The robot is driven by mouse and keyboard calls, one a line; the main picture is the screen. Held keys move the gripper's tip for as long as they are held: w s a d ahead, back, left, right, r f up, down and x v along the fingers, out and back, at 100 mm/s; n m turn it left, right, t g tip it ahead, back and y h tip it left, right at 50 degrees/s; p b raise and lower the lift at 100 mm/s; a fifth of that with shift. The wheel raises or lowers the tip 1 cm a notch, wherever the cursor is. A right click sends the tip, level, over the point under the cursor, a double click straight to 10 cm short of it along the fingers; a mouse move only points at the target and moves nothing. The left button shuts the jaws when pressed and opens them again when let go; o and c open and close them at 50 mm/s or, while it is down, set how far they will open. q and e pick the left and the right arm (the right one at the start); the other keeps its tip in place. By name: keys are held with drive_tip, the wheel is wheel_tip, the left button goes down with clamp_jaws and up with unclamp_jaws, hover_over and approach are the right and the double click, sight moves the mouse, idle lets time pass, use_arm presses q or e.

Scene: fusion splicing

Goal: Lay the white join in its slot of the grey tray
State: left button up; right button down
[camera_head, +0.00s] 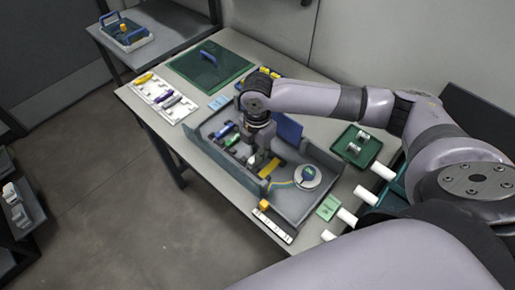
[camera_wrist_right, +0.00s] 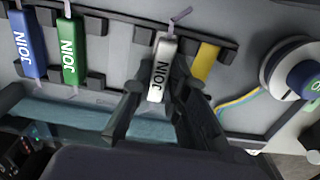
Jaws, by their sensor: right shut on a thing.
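The white join (camera_wrist_right: 161,72), marked JOIN in black, stands between the two black fingers of my right gripper (camera_wrist_right: 158,92), which is shut on it. In the head view my right gripper (camera_head: 254,158) points down into the grey tray (camera_head: 292,208). In the wrist view the join's far end is at a gap between black holders (camera_wrist_right: 146,36); I cannot tell whether it rests on the tray floor. A blue join (camera_wrist_right: 26,45) and a green join (camera_wrist_right: 70,50) lie in holders to its left. My left gripper is not in view.
A yellow piece (camera_wrist_right: 205,62) lies just right of the white join. A round white spool (camera_head: 308,176) with a thin fibre sits in the tray's right part. A green tray (camera_head: 372,152) and white cylinders (camera_head: 383,171) stand to the right. A white rack (camera_head: 160,97) is at left.

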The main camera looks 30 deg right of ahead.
drive_tip(key=c, duration=1.6)
unclamp_jaws()
drive_tip(key=shift+r, duration=0.55)
wheel_tip(320, 180, up, 12)
drive_tip(key=shift+r+b, duration=0.1)
drive_tip(key=shift+b, duration=0.3)
